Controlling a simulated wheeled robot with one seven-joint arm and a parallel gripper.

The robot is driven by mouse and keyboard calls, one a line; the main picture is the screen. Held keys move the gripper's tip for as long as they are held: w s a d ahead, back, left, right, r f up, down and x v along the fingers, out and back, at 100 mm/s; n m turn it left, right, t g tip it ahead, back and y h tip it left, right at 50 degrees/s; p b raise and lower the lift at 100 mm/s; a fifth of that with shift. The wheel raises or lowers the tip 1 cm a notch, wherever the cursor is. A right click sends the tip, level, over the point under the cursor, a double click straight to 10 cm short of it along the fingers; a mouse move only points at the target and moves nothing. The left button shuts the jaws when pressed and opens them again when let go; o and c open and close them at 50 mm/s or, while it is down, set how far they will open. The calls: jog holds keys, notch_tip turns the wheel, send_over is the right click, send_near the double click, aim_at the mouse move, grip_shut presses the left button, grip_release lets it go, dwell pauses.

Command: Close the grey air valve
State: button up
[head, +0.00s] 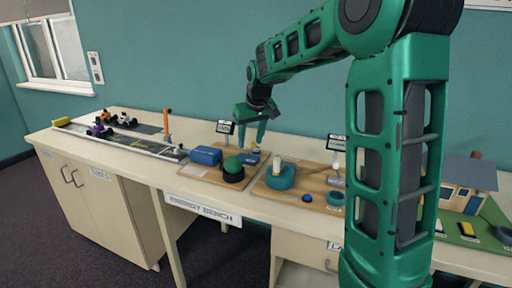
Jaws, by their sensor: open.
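My gripper (251,136) is open and points down above the left wooden board (213,174) on the bench. Nothing shows between its fingers. A small blue part with a yellow piece (255,147) lies close to the fingertips; I cannot tell whether they touch. I cannot surely make out the grey air valve. A small grey fitting (335,182) on the right wooden board (264,190) could be it, but its handle is too small to read and my arm stands close to it.
The right board holds a teal round part (280,177) and a blue button (307,197). Toy cars and an orange post (167,124) stand left. A model house (467,177) stands right.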

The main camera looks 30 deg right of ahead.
send_near(257, 148)
jog(key=shift+m, duration=0.4)
jog(key=x, duration=0.8)
jog(key=shift+w+d, duration=0.1)
jog(key=shift+w, duration=0.3)
jog(key=shift+c, duration=0.2)
jog(key=c, duration=1)
